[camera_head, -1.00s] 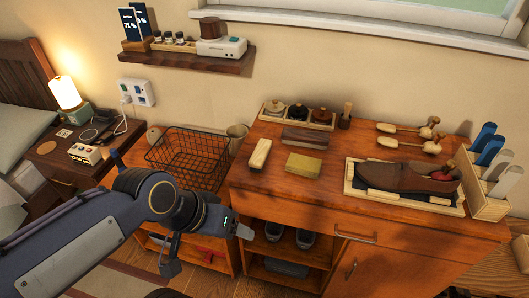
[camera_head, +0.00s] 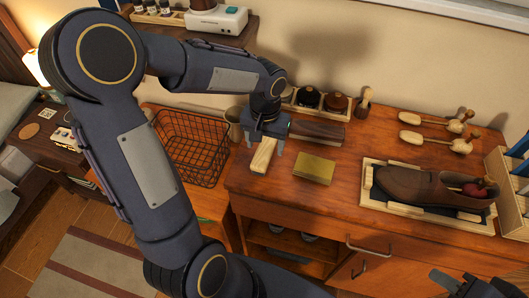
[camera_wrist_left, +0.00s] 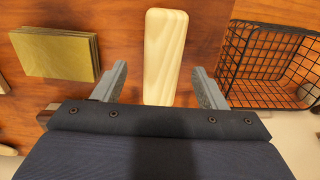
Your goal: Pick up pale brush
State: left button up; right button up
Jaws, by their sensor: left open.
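The pale brush (camera_head: 263,157) lies on the wooden cabinet top, left of the yellow-green stack. My left gripper (camera_head: 262,147) hangs over its far end, with one finger on each side. In the left wrist view the pale brush (camera_wrist_left: 165,50) lies between the open fingers (camera_wrist_left: 157,72), with a gap on both sides. The near end of the brush is hidden behind the gripper body there. My right gripper (camera_head: 462,285) shows only partly at the bottom right, away from the brush.
The yellow-green stack (camera_head: 314,168) and a dark brush (camera_head: 318,131) lie close to the right. A wire basket (camera_head: 192,150) stands to the left. A shoe (camera_head: 425,187) sits in a tray further right.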

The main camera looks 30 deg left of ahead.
aim_at(264, 149)
pick_arm(q)
jog(key=shift+w+a+f, duration=0.1)
jog(key=shift+a+f, duration=0.05)
jog(key=shift+f, duration=1.8)
jog(key=c, duration=1.1)
jog(key=shift+o, duration=0.2)
jog(key=shift+r, duration=0.1)
